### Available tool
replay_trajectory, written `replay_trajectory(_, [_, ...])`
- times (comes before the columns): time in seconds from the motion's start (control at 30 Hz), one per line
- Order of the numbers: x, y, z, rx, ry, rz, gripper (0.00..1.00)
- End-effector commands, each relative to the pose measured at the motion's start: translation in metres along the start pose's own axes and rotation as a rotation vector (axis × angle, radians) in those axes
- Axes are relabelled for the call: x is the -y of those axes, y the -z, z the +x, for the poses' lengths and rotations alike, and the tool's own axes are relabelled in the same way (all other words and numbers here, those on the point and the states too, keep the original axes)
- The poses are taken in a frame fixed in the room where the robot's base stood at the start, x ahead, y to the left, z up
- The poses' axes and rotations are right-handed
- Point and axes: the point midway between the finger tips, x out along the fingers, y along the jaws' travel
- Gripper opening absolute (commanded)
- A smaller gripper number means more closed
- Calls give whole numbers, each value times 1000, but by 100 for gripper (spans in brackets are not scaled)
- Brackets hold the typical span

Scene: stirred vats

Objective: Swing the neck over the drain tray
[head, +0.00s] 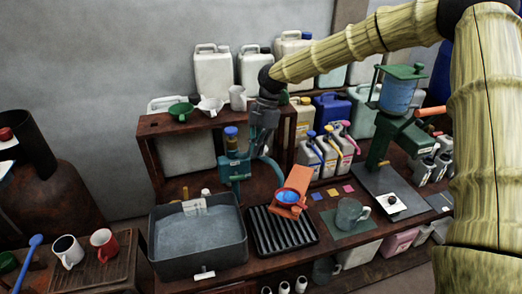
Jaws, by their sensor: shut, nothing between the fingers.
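The drain tray (282,243), black and ribbed, lies on the bench in the middle of the head view. A teal upright fixture (236,172) with a blue cap stands behind it, to the left. I cannot clearly make out the neck on it; its right side is partly covered by my gripper (264,152). My gripper is shut and empty, pointing down beside the fixture's upper right, above and behind the tray. Whether it touches the fixture I cannot tell. An orange piece (299,180) with a red-rimmed blue round part (289,197) is over the tray's back right.
A grey basin (161,258) of greyish contents stands left of the tray. A glass mug (351,214) on a green mat and a green stand (397,135) are to the right. A wooden shelf (152,125) and several jugs stand behind.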

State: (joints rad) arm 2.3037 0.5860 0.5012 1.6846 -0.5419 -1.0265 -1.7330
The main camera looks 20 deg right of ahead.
Motion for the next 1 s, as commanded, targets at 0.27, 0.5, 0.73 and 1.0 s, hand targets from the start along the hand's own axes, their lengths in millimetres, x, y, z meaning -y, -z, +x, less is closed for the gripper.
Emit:
replay_trajectory(0.27, [-4,-10,-4,0,4,-10,0])
replay_trajectory(0.5, [-5,-16,-6,2,3,-10,0])
replay_trajectory(0.73, [-4,-18,-7,4,0,-6,0])
replay_trajectory(1.0, [-4,-17,-8,6,-1,-6,0])
